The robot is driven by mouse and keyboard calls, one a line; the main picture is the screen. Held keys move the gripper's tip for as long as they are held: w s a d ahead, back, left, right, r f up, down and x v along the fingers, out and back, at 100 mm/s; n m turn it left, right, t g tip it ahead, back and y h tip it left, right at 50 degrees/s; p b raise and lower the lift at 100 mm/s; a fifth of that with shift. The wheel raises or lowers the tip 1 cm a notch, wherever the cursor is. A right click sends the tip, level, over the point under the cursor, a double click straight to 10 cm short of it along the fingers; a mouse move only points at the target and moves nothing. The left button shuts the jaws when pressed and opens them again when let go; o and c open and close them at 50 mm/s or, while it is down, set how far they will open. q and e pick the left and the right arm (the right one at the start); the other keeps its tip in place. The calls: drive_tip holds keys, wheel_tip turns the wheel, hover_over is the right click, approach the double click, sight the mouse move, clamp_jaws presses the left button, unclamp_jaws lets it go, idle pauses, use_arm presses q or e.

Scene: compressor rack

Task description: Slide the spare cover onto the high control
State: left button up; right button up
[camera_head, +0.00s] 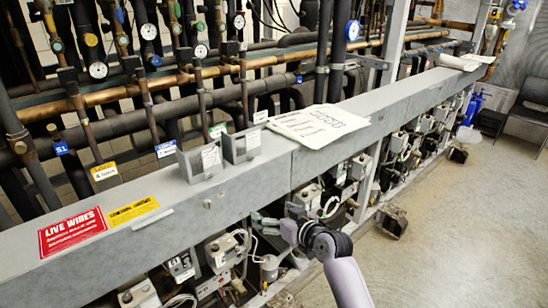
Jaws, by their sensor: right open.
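Two grey box-like covers, a left one (201,161) and a right one (242,146), stand side by side on top of the long grey beam (270,172). I cannot tell for sure which is the spare cover. Several grey control boxes with wiring are mounted below the beam, including one at the lower left (222,250); I cannot tell which is the high control. My right gripper (264,222) is open in front of the beam's lower edge, below and to the right of the covers, apart from them. Its fingertips are small and blend into dark wiring. My left gripper is not seen.
A red "LIVE WIRES" sign (72,232) and a yellow label (133,211) are on the beam. Papers (314,124) lie on it farther right. Pipes and gauges (98,70) crowd behind it. The floor (450,220) at the right is mostly clear.

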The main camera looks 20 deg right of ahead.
wheel_tip(320, 180, up, 18)
drive_tip(key=s+n+t+y, duration=0.2)
drive_tip(key=t, duration=0.1)
drive_tip(key=x, duration=0.6)
drive_tip(key=b+x, duration=0.1)
drive_tip(key=x, duration=0.4)
drive_tip(key=shift+w+a+f, duration=0.15)
drive_tip(key=shift+w+a, duration=0.1)
drive_tip(key=shift+a, duration=0.1)
drive_tip(key=shift+c, duration=0.5)
drive_tip(key=c, duration=0.9)
drive_tip(key=shift+o, duration=0.2)
drive_tip(key=shift+r+p, duration=1.05)
drive_tip(key=shift+r, duration=0.5)
drive_tip(key=shift+p+v, duration=0.7)
drive_tip(key=shift+v, duration=2.3)
approach(247, 134)
drive_tip(key=shift+s+d+p, duration=0.3)
drive_tip(key=shift+s, duration=0.35)
